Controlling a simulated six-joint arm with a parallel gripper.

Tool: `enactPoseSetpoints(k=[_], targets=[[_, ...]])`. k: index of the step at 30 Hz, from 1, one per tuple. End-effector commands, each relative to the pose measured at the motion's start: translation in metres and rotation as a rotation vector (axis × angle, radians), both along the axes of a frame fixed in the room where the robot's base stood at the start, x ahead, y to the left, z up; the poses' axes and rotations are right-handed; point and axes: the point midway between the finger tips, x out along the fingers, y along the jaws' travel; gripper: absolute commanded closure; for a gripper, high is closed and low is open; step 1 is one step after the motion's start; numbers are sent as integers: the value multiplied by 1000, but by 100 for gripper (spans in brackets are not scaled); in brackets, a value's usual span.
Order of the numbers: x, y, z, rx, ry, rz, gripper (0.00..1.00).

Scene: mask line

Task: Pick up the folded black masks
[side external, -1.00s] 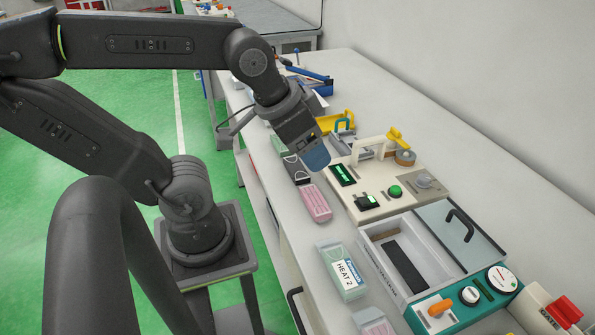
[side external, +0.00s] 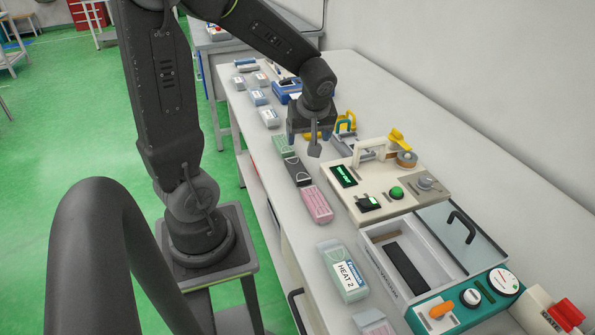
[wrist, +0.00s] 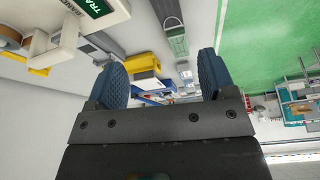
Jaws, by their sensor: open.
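The folded black masks (side external: 298,172) lie as a dark packet on the white bench, between a green packet (side external: 284,146) and a pink packet (side external: 316,205). In the wrist view the dark packet (wrist: 168,10) is cut by the top edge, with the green packet (wrist: 177,42) just below it. My gripper (side external: 304,142) is above the bench, a little behind and to the right of the black masks in the side view. Its two blue-padded fingers stand wide apart in the wrist view (wrist: 161,77). Nothing is between them.
A beige machine (side external: 385,185) with a green button stands right of the packets. Several small packs (side external: 257,97) and a blue item (side external: 287,92) lie farther back.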

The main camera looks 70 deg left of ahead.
Motion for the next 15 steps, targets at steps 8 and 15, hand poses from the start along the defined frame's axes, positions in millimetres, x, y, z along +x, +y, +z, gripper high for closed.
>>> enactPoseSetpoints(k=[8, 15], targets=[[-1, 26, -28, 12, -4, 145, 23], [-2, 43, -71, 9, -2, 143, 23]])
